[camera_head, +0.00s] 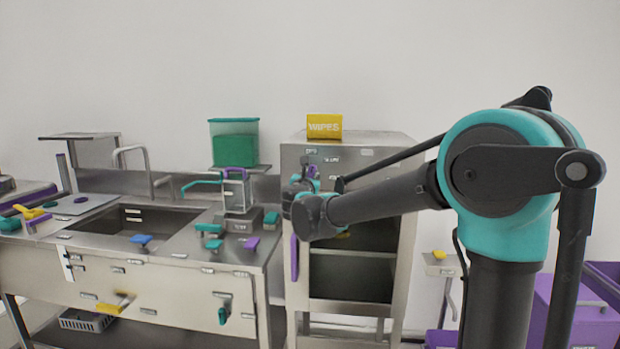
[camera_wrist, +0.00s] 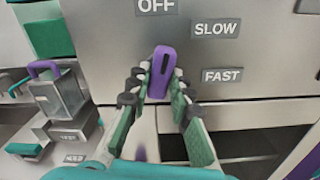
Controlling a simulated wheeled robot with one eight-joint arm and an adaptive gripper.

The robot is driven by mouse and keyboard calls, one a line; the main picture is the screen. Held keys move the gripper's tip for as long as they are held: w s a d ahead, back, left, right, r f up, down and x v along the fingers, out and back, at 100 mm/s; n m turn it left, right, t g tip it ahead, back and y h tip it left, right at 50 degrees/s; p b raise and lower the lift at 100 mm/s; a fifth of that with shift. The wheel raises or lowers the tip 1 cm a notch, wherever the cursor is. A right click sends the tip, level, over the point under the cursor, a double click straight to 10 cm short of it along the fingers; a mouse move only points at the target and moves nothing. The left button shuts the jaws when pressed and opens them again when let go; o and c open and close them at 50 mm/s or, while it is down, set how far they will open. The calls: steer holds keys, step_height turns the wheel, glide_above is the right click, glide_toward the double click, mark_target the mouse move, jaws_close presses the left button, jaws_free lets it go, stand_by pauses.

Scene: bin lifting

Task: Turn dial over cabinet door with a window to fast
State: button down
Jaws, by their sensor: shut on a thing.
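The dial is a purple knob (camera_wrist: 165,58) with a dark slot, on the grey cabinet front. Its slot points up and slightly right, toward the gap between the OFF label (camera_wrist: 157,6) and the SLOW label (camera_wrist: 215,29). The FAST label (camera_wrist: 222,75) sits lower right. My gripper (camera_wrist: 159,84) has its fingers on both sides of the knob, shut on it. Below, dark window-like panels (camera_head: 350,285) show beside a purple handle (camera_head: 294,258).
A yellow wipes box (camera_head: 324,127) stands on the cabinet. Left is a steel sink counter (camera_head: 140,262) with a purple-handled container (camera_head: 236,190) and a green bin (camera_head: 234,148) near the cabinet. Purple bins (camera_head: 572,305) stand at the lower right.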

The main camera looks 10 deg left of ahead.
steer(key=m, duration=0.4)
steer(key=shift+m, duration=0.3)
steer(key=m, duration=0.3)
steer(key=shift+m, duration=0.4)
steer(key=m, duration=0.4)
steer(key=shift+f+m, duration=0.1)
steer(key=shift+m, duration=2.1)
steer(key=c, duration=1.4)
jaws_free()
steer(key=shift+o, duration=0.2)
steer(key=shift+s, duration=0.1)
